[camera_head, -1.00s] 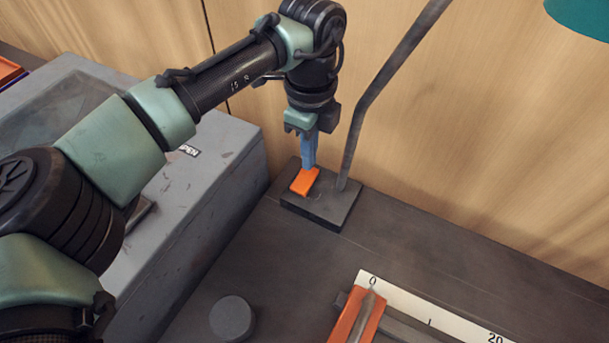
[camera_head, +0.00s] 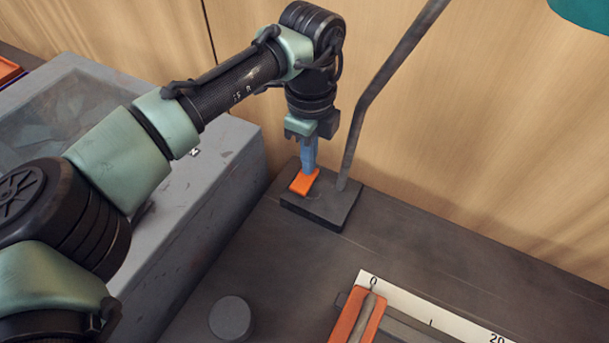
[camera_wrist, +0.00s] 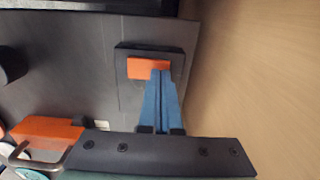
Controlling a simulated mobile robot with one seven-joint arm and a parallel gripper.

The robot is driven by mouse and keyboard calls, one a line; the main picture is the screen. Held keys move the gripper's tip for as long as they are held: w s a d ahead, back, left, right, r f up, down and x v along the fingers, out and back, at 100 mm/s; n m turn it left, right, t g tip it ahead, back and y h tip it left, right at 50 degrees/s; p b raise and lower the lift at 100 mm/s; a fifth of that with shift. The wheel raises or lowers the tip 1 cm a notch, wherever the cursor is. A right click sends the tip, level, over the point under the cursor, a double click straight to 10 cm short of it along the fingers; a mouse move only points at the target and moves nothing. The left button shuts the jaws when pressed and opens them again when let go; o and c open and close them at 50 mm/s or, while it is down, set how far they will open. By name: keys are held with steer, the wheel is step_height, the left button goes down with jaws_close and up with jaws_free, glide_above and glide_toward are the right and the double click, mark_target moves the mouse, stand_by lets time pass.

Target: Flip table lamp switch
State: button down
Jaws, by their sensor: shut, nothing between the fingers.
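The table lamp has a dark square base (camera_head: 335,210), a grey bent stem (camera_head: 362,110) and a green shade (camera_head: 585,14) at the top right. An orange rocker switch (camera_head: 303,183) sits on the left part of the base and looks tilted. My gripper (camera_head: 308,170) points down with its blue fingers shut and empty, the tips at the switch and seemingly touching it. In the wrist view the orange switch (camera_wrist: 146,68) shows just beyond the closed blue fingertips (camera_wrist: 161,72), which cover part of its edge.
A grey box (camera_head: 215,190) with a window stands left of the lamp. A wooden wall (camera_head: 500,130) is close behind. A round dark knob (camera_head: 231,318) and an orange slider (camera_head: 356,318) beside a white scale (camera_head: 420,312) are nearer on the dark table.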

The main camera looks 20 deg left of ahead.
steer(key=shift+f, duration=0.25)
steer(key=shift+r, duration=0.1)
step_height(320, 180, up, 7)
steer(key=p, duration=0.7)
steer(key=shift+s, duration=0.1)
stand_by(0.5)
